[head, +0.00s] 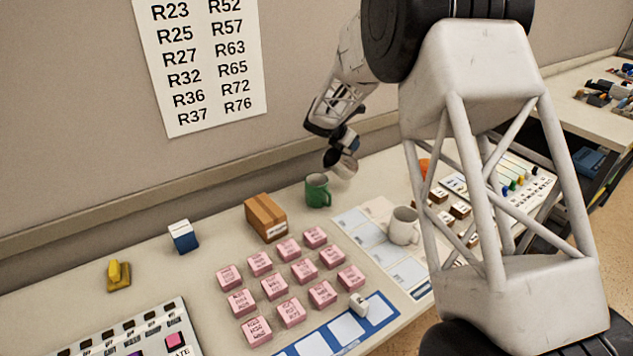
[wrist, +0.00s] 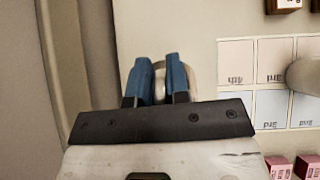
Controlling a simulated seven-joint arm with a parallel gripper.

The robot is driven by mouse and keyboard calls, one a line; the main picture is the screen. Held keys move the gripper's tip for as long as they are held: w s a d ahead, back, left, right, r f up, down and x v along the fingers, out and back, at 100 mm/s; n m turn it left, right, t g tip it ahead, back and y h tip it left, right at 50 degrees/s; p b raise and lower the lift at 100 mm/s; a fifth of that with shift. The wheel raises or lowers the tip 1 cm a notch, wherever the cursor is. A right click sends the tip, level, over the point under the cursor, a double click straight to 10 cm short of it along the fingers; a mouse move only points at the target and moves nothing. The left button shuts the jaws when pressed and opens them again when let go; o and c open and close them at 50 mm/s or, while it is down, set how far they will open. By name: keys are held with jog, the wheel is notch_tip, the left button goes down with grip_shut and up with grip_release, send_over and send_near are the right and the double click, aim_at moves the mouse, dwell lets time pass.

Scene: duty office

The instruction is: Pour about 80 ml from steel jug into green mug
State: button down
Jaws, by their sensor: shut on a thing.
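The green mug (head: 317,191) stands upright on the desk near the wall, left of the white mug. My gripper (head: 342,147) is above it and slightly to the right, shut on the steel jug (head: 347,167). The jug is held in the air close to the green mug and looks tilted. Its mouth and contents are not clear, and I see no stream of liquid. In the wrist view, the blue fingers of my gripper (wrist: 159,82) hide most of the steel jug (wrist: 192,78). The green mug does not show there.
A white mug (head: 404,226) stands on printed sheets to the right. A cardboard box (head: 265,218) is left of the green mug, with several pink blocks (head: 289,250) in front. The wall (head: 330,60) is close behind. A blue-and-white box (head: 183,236) stands farther left.

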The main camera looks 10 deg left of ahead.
jog(key=shift+w+d+f+g+y, duration=0.2)
jog(key=shift+f+g, duration=0.1)
jog(key=shift+f, duration=0.1)
jog(key=shift+w+d+f+g+y, duration=0.1)
jog(key=shift+w+f+g+y, duration=0.1)
jog(key=shift+f+g, duration=0.15)
jog(key=shift+w+d+f+g+y, duration=0.65)
jog(key=shift+w+f+g+y, duration=0.15)
jog(key=shift+f, duration=0.6)
jog(key=shift+w+d+f+g+y, duration=0.7)
jog(key=shift+f+g+y, duration=0.15)
jog(key=shift+f, duration=0.6)
jog(key=shift+w+d+f+g+y, duration=0.7)
jog(key=shift+f+g, duration=0.2)
jog(key=shift+f, duration=0.5)
